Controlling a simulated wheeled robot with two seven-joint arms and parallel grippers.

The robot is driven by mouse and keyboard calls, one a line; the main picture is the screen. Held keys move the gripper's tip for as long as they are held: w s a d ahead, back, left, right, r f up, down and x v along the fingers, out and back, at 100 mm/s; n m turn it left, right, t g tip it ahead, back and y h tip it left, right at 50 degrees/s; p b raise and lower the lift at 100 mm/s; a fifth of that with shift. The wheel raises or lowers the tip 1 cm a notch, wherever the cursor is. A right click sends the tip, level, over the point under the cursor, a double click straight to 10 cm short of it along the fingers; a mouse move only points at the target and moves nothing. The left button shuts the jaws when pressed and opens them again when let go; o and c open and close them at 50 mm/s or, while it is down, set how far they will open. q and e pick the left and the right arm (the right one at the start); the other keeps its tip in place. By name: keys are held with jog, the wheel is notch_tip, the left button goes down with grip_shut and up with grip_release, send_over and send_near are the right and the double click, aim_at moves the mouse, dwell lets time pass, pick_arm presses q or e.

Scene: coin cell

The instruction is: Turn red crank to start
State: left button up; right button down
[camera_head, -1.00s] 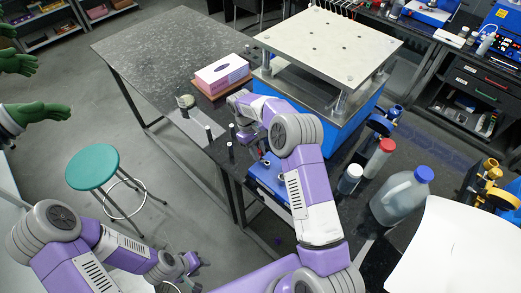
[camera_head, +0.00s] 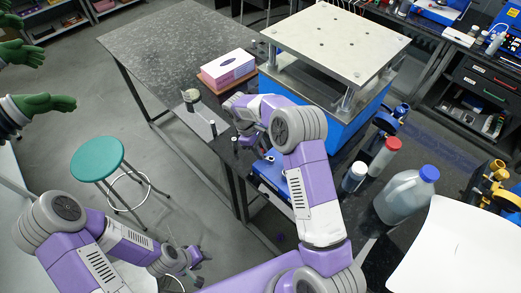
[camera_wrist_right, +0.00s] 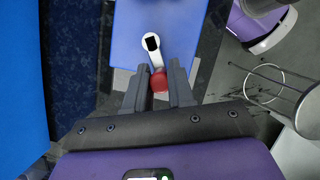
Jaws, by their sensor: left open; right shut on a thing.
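The red crank's knob (camera_wrist_right: 158,80) sits between the two fingers of my right gripper (camera_wrist_right: 157,88), at the end of a pale metal crank arm (camera_wrist_right: 151,50). The crank arm lies over a blue machine housing (camera_wrist_right: 180,25). My right gripper is shut on the red knob. In the head view the blue machine (camera_head: 268,174) shows beside my right forearm, which hides most of the crank. My left gripper (camera_head: 190,262) is open and empty, low over the floor at the bottom left.
A dark speckled table (camera_head: 160,45) holds a pink tissue box (camera_head: 232,68). A large blue press with a pale top plate (camera_head: 335,40) stands behind my right arm. Bottles, including a grey jug (camera_head: 400,197), stand to the right. A green stool (camera_head: 97,159) stands at left.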

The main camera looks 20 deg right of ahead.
jog(key=c, duration=1)
grip_release()
jog(key=v, duration=0.7)
jog(key=shift+w+a+r, duration=0.1)
jog(key=shift+r, duration=0.15)
